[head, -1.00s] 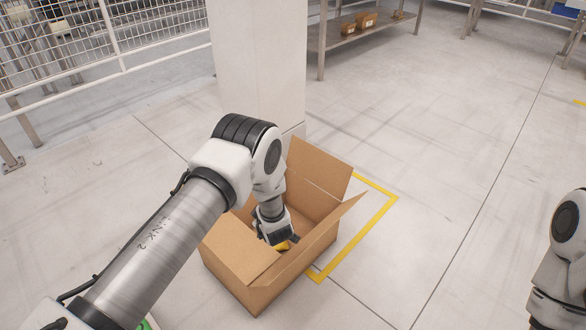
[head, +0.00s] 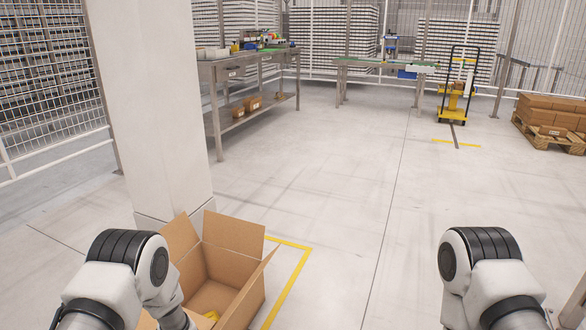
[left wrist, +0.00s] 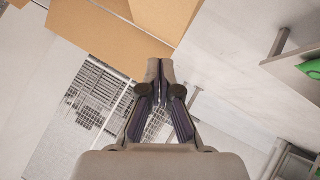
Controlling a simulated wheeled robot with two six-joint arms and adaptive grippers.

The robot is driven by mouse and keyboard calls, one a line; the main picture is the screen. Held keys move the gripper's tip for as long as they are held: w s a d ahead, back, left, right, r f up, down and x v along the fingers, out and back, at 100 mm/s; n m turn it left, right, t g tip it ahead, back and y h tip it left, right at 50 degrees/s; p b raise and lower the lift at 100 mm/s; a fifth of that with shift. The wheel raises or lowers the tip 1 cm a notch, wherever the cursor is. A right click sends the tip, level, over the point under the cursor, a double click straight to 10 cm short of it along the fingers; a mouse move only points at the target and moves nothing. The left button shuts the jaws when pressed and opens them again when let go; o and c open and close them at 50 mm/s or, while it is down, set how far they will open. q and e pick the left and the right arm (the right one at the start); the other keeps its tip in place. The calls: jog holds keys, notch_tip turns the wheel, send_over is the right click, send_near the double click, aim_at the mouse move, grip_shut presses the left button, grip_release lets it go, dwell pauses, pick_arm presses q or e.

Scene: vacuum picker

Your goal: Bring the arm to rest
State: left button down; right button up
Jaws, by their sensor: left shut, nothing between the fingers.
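My left arm (head: 125,275) shows at the bottom left of the head view, bent, its gripper out of the frame there. In the left wrist view my left gripper (left wrist: 160,72) is shut with nothing between its fingertips. An open cardboard box (head: 258,285) stands on the floor just right of my left arm. Its tan flaps also show in the left wrist view (left wrist: 95,28), beyond the fingertips.
A yellow floor line (head: 291,280) runs beside the box. A pale pillar (head: 150,120) stands behind it. A metal workbench (head: 215,110) is at the back left. A yellow trolley (head: 455,100) and a pallet of cartons (head: 548,134) stand far right. The middle floor is clear.

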pick_arm(q)
jog(key=s+d+f+m+g+h, duration=0.1)
jog(key=s+f+m+g, duration=0.15)
jog(key=s, duration=0.55)
jog(key=s+d+f+m+g+h, duration=0.1)
jog(key=s+f+m+h, duration=0.15)
jog(key=s, duration=0.55)
jog(key=s+d+r+m+g+h, duration=0.1)
jog(key=s+d+m+g, duration=0.3)
jog(key=s, duration=0.6)
jog(key=s+d+r+m+h, duration=0.15)
jog(key=s+m, duration=0.35)
jog(key=s, duration=0.5)
notch_tip(320, 180, up, 28)
jog(key=d+m+p, duration=0.1)
jog(key=p, duration=2.8)
jog(key=shift+s+r+m+h, duration=0.2)
jog(key=shift+m+h, duration=0.1)
jog(key=shift+h, duration=0.1)
pick_arm(e)
notch_tip(320, 180, up, 29)
jog(key=shift+w+f, duration=0.15)
jog(key=shift+w, duration=0.1)
pick_arm(q)
jog(key=shift+d, duration=0.1)
